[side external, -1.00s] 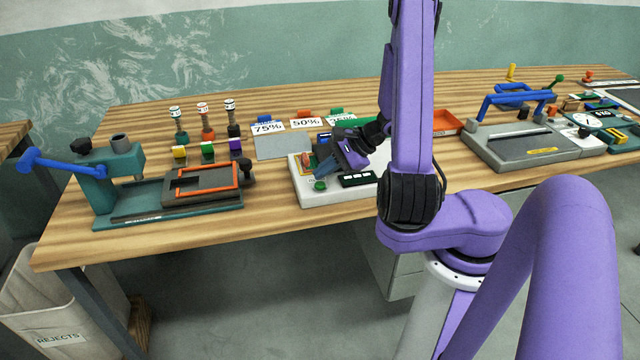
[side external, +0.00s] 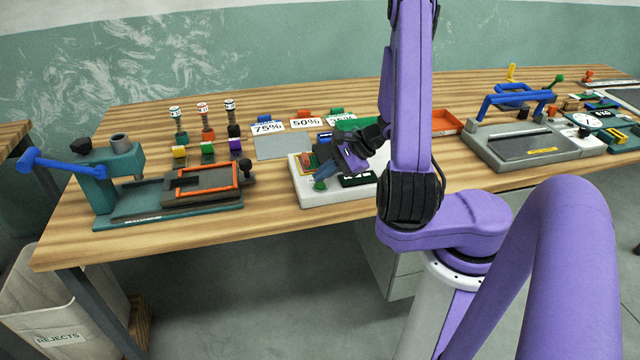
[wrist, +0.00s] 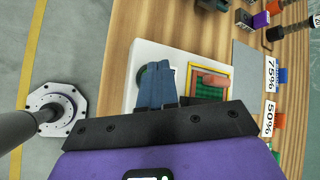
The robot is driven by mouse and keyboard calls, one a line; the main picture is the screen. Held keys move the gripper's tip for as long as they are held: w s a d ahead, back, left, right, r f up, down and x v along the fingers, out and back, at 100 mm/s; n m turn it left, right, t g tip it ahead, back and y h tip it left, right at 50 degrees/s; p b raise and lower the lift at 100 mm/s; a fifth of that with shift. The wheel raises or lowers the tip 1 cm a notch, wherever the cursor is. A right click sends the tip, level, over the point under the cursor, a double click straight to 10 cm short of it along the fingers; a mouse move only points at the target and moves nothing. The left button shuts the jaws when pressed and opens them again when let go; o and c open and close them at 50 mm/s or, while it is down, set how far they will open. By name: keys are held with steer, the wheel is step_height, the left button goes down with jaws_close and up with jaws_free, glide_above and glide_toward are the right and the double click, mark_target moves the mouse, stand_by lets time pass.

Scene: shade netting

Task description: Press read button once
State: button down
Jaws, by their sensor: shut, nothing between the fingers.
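A white device (side external: 307,189) lies on the bench, with a dark display (side external: 357,180) on its front. A round green button (side external: 320,185) sits at its front left corner; I cannot read its label. The button also shows in the wrist view (wrist: 141,76), partly hidden behind the fingers. My gripper (side external: 324,174) is shut, with nothing held, and its blue fingers point down at the button. The fingertips also show in the wrist view (wrist: 156,72), overlapping the button. I cannot tell whether they touch it.
Beside the button is a yellow-framed green window with a reddish piece (wrist: 210,82). A grey plate (side external: 283,147) and percentage cards (side external: 306,123) stand behind the device. A teal press fixture (side external: 120,205) is to the left, a grey fixture (side external: 520,150) to the right.

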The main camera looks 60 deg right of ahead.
mark_target(324, 185)
steer(key=shift+f, duration=0.5)
stand_by(0.5)
steer(key=shift+r, duration=0.95)
steer(key=shift+r, duration=2.45)
